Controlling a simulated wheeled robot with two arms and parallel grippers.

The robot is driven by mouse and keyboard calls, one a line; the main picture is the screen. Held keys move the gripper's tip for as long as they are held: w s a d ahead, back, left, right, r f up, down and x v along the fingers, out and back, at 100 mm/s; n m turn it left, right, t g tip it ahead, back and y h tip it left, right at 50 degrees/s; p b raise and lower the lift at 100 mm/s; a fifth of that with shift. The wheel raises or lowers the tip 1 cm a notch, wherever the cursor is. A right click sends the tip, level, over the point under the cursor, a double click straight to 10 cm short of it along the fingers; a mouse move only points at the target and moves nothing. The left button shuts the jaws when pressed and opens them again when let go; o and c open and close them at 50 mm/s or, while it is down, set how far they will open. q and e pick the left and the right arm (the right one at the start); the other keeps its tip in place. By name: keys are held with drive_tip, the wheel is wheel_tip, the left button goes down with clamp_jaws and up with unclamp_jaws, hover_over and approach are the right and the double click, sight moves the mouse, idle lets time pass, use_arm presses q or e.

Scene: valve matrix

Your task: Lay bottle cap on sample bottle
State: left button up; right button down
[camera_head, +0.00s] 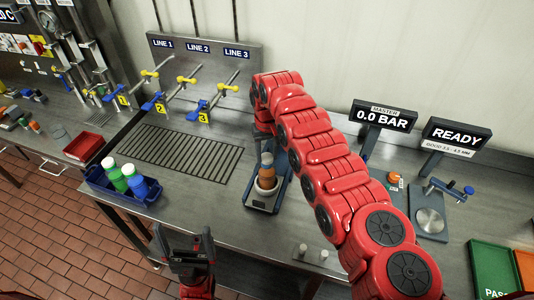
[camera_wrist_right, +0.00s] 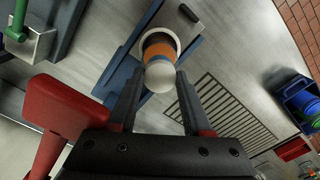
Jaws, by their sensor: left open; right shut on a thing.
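The sample bottle (camera_head: 266,171), with an orange body, stands upright in a pale round holder (camera_head: 265,184) on a blue-edged stand. The right wrist view shows its orange band (camera_wrist_right: 158,51) inside the pale ring. A cream, rounded piece, which looks like the bottle cap (camera_wrist_right: 162,78), shows between the fingertips of my right gripper (camera_wrist_right: 160,82), which is shut on it. It lines up with the bottle top; I cannot tell whether they touch. In the head view my right arm partly hides this gripper. My left gripper (camera_head: 190,250) is open and empty near the front bench edge.
A slotted drain (camera_head: 180,153) lies beside the bottle stand. Valves and the LINE panel (camera_head: 200,50) stand behind it. Two displays (camera_head: 386,116) and a gauge stand (camera_head: 430,220) are at the right.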

drive_tip(key=shift+f, duration=0.3)
idle(0.5)
drive_tip(key=c, duration=0.5)
unclamp_jaws()
drive_tip(key=shift+c, duration=0.2)
drive_tip(key=shift+o, duration=1.5)
drive_tip(key=shift+a, duration=0.1)
